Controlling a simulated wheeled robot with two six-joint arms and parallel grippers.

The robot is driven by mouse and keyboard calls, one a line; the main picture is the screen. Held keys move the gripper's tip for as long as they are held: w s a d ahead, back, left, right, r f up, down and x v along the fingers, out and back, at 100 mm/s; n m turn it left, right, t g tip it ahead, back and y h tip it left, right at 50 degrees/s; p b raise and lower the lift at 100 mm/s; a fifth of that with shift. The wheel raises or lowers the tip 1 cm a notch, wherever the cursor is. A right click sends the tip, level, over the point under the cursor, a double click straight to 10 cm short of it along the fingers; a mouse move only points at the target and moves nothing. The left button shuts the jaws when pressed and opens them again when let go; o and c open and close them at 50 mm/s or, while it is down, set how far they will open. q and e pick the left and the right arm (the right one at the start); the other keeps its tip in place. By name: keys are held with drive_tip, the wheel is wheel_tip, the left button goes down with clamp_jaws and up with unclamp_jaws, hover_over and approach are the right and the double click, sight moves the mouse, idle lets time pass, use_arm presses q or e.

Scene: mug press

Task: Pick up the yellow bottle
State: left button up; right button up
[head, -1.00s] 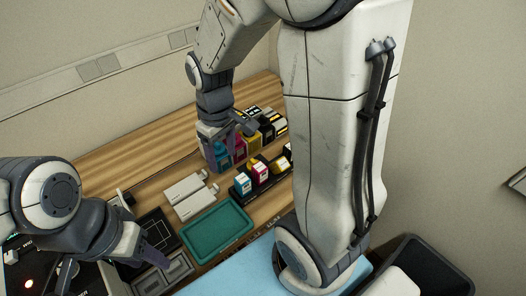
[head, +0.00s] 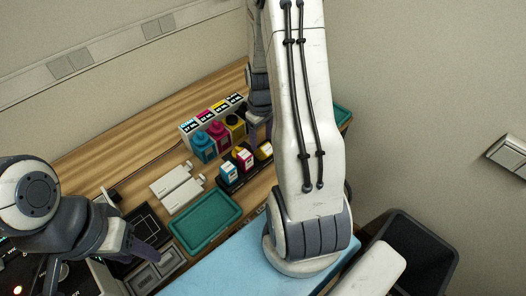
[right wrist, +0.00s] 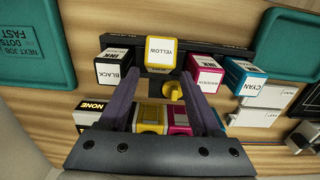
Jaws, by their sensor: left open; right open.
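The yellow bottle (head: 236,126) stands on the wooden counter beside the magenta bottle (head: 219,134) and the cyan bottle (head: 203,148). My right gripper (head: 257,134) is at the right of the yellow bottle in the head view, partly hidden by my right arm. In the right wrist view my right gripper (right wrist: 164,80) is open, with a round yellow cap (right wrist: 173,90) between its fingers, nearer the right finger. The bottle's lower body is hard to see there. My left gripper (head: 105,268) is open and empty at the lower left.
A black holder with ink cartridges, one a yellow cartridge (right wrist: 161,50), stands in front of the bottles. Labelled boxes (head: 220,105) stand behind them. A green tray (head: 205,222) and white boxes (head: 178,185) lie nearer. A dark bin (head: 425,250) is at right.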

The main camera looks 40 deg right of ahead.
wheel_tip(320, 180, down, 4)
drive_tip(key=shift+s+d+f, duration=0.1)
drive_tip(key=shift+s, duration=0.05)
clamp_jaws()
drive_tip(key=shift+r, duration=0.2)
